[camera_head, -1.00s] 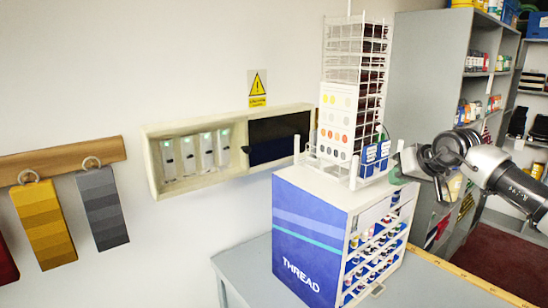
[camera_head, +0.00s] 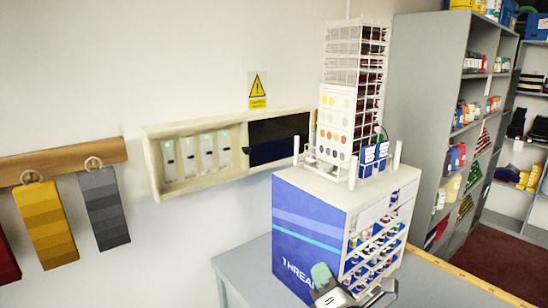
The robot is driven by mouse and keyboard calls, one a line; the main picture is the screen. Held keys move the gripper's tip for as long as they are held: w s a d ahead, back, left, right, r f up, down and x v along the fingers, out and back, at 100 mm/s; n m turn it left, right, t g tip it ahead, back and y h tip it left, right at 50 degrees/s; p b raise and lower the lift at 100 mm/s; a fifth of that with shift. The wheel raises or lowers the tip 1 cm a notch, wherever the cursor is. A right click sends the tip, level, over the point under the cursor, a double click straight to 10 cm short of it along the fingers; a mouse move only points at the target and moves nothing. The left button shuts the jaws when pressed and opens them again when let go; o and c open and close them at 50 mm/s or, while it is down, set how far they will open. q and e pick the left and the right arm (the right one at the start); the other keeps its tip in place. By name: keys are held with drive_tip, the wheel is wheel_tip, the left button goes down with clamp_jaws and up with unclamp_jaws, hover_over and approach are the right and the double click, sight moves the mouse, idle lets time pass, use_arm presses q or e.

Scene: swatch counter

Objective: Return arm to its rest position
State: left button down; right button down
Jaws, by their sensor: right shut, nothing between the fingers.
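My right gripper (camera_head: 326,280) shows at the bottom edge of the head view, with a grey-green tip and a grey and black body. It is shut with nothing in it. It overlaps the lower front corner of the blue and white thread cabinet (camera_head: 305,222) in the picture and hides part of the THREAD lettering. I cannot tell whether it touches the cabinet. Most of the right arm is below the picture. My left gripper is not in view.
The cabinet stands on a grey counter (camera_head: 240,270), with a white wire rack (camera_head: 357,60) on top. A wall box (camera_head: 155,165) hangs behind. Swatches (camera_head: 45,225) hang from a wooden rail (camera_head: 110,151) at left. Shelving (camera_head: 430,90) stands at right.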

drive_tip(key=s+d+f+m+g+h, duration=0.4)
drive_tip(key=s+d+f+m+h, duration=0.15)
drive_tip(key=f+m, duration=0.45)
drive_tip(key=s+d+f+m+g, duration=0.2)
drive_tip(key=s+f+m+g, duration=0.2)
drive_tip(key=s+m, duration=0.3)
drive_tip(key=s+d+f+m+g, duration=0.2)
drive_tip(key=s+f+m+g, duration=0.15)
drive_tip(key=s, duration=0.55)
drive_tip(key=s+d+f+m+g, duration=0.1)
drive_tip(key=s+f+m+g, duration=0.25)
drive_tip(key=s+m, duration=0.35)
drive_tip(key=s+f+n+g+b, duration=0.15)
drive_tip(key=f+b, duration=0.25)
drive_tip(key=f, duration=1.4)
drive_tip(key=s+f+g+b, duration=0.15)
drive_tip(key=f+b, duration=0.35)
drive_tip(key=f, duration=1.3)
drive_tip(key=s+d+f+b, duration=0.1)
drive_tip(key=s+f+b, duration=0.1)
drive_tip(key=s+f, duration=0.6)
drive_tip(key=s+d+f+b, duration=0.2)
drive_tip(key=s+f, duration=0.5)
drive_tip(key=f, duration=0.5)
drive_tip(key=shift+s+b, duration=0.4)
drive_tip(key=shift+b, duration=0.35)
drive_tip(key=shift+d+f, duration=0.1)
drive_tip(key=shift+d, duration=0.05)
